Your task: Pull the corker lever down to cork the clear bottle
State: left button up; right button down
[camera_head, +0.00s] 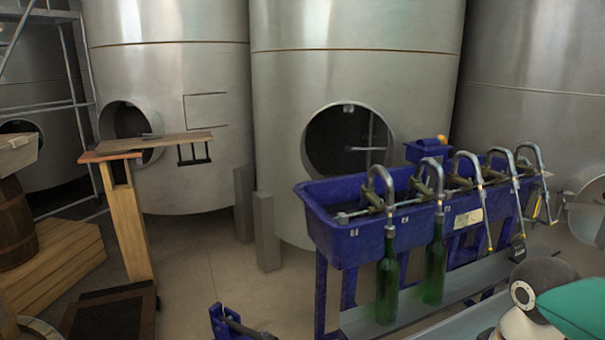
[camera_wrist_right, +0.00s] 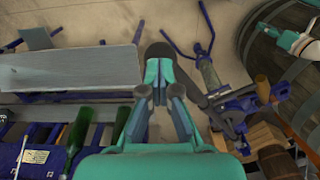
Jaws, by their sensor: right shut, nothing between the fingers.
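A blue-framed device with a grey column (camera_wrist_right: 210,75), which looks like the corker, stands right of my right gripper in the wrist view. Blue arms or legs spread from it, and I cannot tell which part is the lever. A blue piece at the bottom edge of the head view (camera_head: 235,325) may be its top. I cannot make out the clear bottle. My right gripper (camera_wrist_right: 158,70) is shut and empty, apart from the device in the picture. In the head view only part of my right arm shows. A teal and white part, probably my left gripper (camera_wrist_right: 290,40), shows over a barrel; its fingers are unclear.
A blue filling trough (camera_head: 345,238) with several curved spouts stands at the right. Green bottles (camera_head: 387,285) stand under two spouts. A wooden stand (camera_head: 130,220) is at the left, with steel tanks (camera_head: 350,70) behind. Floor between stand and trough is largely clear.

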jog(key=shift+d+f+b, duration=0.1)
jog(key=shift+f+b, duration=0.6)
jog(key=shift+f, duration=0.45)
jog(key=shift+f, duration=0.2)
jog(key=shift+s+d+f+b, duration=0.1)
jog(key=shift+s+f+b, duration=0.05)
jog(key=shift+f+b, duration=1.05)
jog(key=shift+f, duration=0.1)
jog(key=shift+f, duration=0.3)
jog(key=shift+r, duration=0.2)
notch_tip(320, 180, up, 9)
jog(key=p, duration=0.8)
